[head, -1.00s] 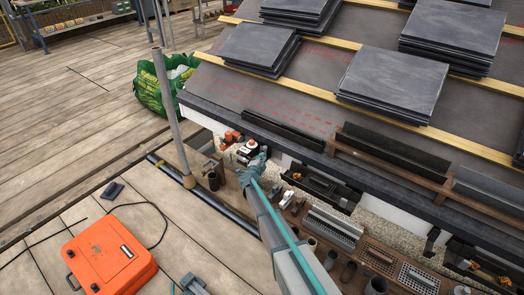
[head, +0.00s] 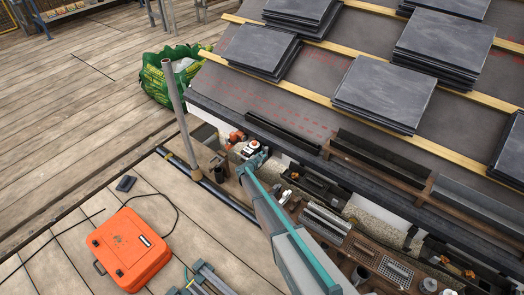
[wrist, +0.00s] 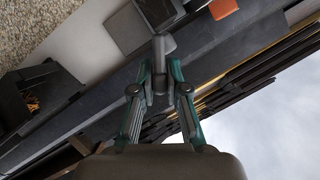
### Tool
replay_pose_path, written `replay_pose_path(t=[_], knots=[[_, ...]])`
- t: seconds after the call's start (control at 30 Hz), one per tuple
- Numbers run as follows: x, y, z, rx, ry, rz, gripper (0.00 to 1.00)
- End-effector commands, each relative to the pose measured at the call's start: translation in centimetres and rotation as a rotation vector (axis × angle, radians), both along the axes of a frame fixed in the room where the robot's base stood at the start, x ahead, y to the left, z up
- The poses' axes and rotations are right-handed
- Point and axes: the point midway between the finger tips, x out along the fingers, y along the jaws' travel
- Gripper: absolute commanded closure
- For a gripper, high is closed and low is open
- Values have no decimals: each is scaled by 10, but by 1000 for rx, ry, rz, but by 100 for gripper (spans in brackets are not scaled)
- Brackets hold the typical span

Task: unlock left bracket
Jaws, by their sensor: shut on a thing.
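In the head view, a small black-and-white fitting with a red-orange top (head: 250,149) sits under the roof's lower edge, at the left end of the fascia. It may be the left bracket. My gripper (head: 256,159) reaches it from the front and hides part of it. In the wrist view, my gripper (wrist: 160,80) is shut with its fingers around a short grey rounded lever or handle (wrist: 163,44). A flat dark grey plate (wrist: 127,27) and an orange piece (wrist: 222,9) show beyond the fingertips. What the lever joins to is partly hidden.
A second black bracket-like fitting (head: 317,185) lies right along the fascia. A metal pole (head: 181,115) stands left of my arm. A bench with trays and cups (head: 325,222) lies in front of the wall. Slate stacks (head: 385,90) cover the roof. An orange case (head: 130,250) lies on the deck.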

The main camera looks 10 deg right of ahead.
Motion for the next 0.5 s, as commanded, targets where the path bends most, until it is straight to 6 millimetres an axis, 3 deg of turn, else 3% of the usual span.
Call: replay_pose_path(t=[0.03,0.5], knots=[[4,1,9,-21,22,0,100],[12,9,9,-249,263,-2,100]])
